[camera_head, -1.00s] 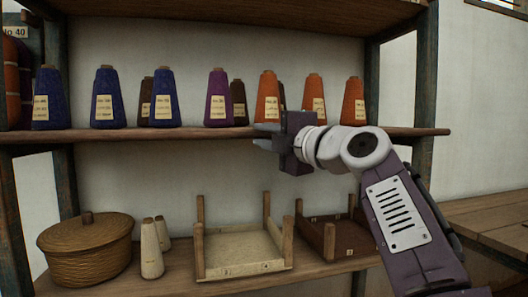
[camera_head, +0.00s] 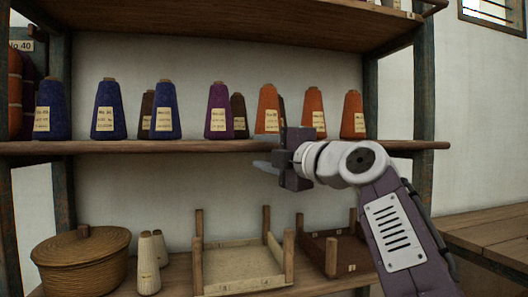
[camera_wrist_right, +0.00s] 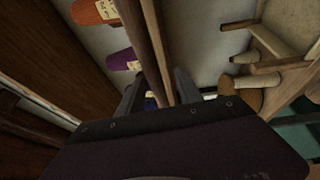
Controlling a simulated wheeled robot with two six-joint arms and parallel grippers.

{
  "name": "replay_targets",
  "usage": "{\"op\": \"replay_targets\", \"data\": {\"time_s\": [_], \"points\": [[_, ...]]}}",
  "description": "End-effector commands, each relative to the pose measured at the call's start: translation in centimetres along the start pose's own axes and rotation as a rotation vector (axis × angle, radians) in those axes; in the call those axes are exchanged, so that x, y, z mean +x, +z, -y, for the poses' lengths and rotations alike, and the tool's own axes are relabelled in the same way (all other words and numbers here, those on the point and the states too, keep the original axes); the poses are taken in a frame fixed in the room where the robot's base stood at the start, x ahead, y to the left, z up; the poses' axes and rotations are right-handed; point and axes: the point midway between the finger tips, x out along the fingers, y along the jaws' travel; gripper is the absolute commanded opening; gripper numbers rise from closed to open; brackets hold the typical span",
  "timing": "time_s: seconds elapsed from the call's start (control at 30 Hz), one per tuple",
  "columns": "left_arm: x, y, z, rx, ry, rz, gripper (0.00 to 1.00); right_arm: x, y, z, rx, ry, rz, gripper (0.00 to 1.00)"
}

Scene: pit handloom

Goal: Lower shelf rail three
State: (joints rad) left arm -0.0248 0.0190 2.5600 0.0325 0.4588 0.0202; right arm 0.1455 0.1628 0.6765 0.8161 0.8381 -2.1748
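A long brown wooden rail (camera_head: 180,147) runs along the front edge of the middle shelf, and its right end sticks out past the post. I see no number on it and cannot tell whether it is rail three. My right gripper (camera_head: 266,153) is at this rail, right of its middle, with one finger above it and one below. The wrist view shows the fingers (camera_wrist_right: 157,92) apart on either side of the rail (camera_wrist_right: 152,45), with gaps beside it. The left gripper is not in view.
Labelled yarn cones stand on the middle shelf, with a purple one (camera_head: 218,110) and an orange one (camera_head: 268,108) near my gripper. Below are a lidded basket (camera_head: 80,260), two pale cones (camera_head: 148,265), and two wooden trays (camera_head: 240,268). A bench (camera_head: 490,230) stands at right.

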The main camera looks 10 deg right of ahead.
Motion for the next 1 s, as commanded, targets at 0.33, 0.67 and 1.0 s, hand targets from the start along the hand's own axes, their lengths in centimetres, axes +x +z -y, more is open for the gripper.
{"op": "replay_targets", "data": {"time_s": [0.33, 0.67, 1.0], "points": [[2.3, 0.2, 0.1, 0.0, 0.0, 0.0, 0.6, -4.9, 0.2, 0.3, -0.001, 0.004, 0.008, 0.42], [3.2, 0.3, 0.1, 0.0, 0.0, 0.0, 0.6, -9.1, 0.0, 0.1, 0.0, 0.0, 0.001, 0.42], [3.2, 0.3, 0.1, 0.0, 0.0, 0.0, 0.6, -9.1, 0.0, 0.0, 0.0, 0.0, 0.0, 0.42]]}}
